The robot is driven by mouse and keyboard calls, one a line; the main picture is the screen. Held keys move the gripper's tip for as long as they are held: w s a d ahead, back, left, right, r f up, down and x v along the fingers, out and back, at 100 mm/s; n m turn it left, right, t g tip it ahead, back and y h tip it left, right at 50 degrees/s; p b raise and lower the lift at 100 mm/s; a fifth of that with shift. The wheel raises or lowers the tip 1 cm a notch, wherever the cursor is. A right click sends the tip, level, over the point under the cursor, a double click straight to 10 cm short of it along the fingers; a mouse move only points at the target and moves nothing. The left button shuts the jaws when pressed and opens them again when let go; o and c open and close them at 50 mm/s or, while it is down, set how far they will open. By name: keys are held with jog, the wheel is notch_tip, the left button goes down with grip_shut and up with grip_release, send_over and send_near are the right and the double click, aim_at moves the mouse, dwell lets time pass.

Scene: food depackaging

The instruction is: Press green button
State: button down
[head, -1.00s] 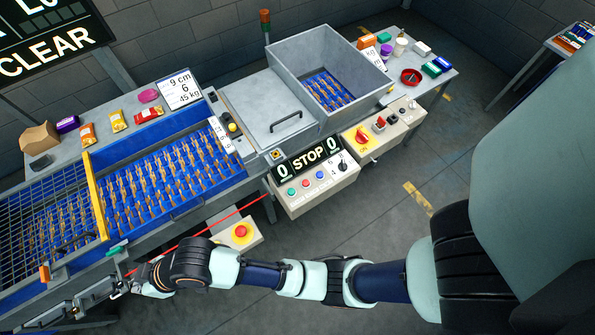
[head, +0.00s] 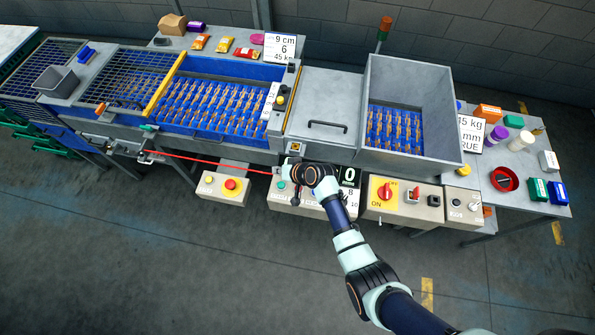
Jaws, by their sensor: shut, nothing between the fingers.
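The green button (head: 281,185) is a small teal-green disc on the left part of a grey control box (head: 277,205) at the front of the machine. My gripper (head: 284,174) is at this box, close to the button and just above it in the picture. It is shut and empty. Its fingertips are small and partly lost against the box, so I cannot tell whether they touch the button. My wrist covers most of the display and the other buttons on this box.
A box with a red emergency button (head: 230,184) hangs to the left. A red cord (head: 205,160) runs along the machine front. To the right is a box with a red rotary switch (head: 385,190) on yellow. The floor in front is clear.

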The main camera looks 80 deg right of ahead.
aim_at(283, 185)
jog(key=shift+s+d+f, duration=0.1)
jog(key=shift+s+f, duration=0.05)
jog(key=shift+s, duration=0.25)
jog(key=shift+w, duration=0.1)
notch_tip(283, 185, down, 9)
jog(key=b, duration=0.8)
dwell(1.0)
jog(key=shift+f+b, duration=0.35)
jog(key=shift+f+b, duration=0.5)
jog(key=shift+f, duration=0.05)
dwell(0.5)
dwell(0.3)
jog(key=shift+r+p, duration=0.9)
jog(key=shift+r, duration=0.1)
